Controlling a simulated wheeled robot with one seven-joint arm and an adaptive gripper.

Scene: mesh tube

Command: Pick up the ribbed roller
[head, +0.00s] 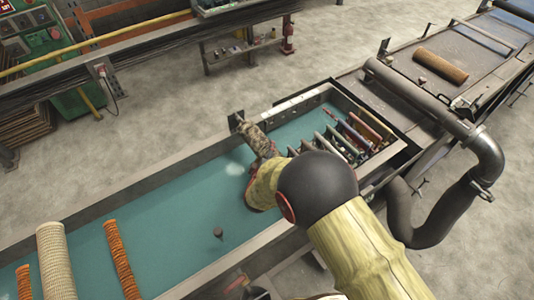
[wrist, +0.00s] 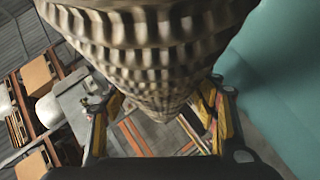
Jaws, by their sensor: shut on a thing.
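The ribbed roller (head: 257,139) is a grey-brown, ridged cylinder. In the head view it stands out beyond my wrist, tilted, over the far side of the teal-bottomed tray. In the wrist view the ribbed roller (wrist: 150,50) fills the upper middle, close to the camera. My gripper (wrist: 163,105) has a finger on either side of it and is shut on it. In the head view my arm hides most of the gripper and the roller's near end. I cannot tell whether the roller touches the tray's far rim.
The long tray (head: 165,200) has a raised rim. Two orange rollers (head: 121,258) and a pale one (head: 56,262) lie at its left. Several thin rods (head: 352,138) lie at its right end. A small dark knob (head: 218,232) sits on open teal floor.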

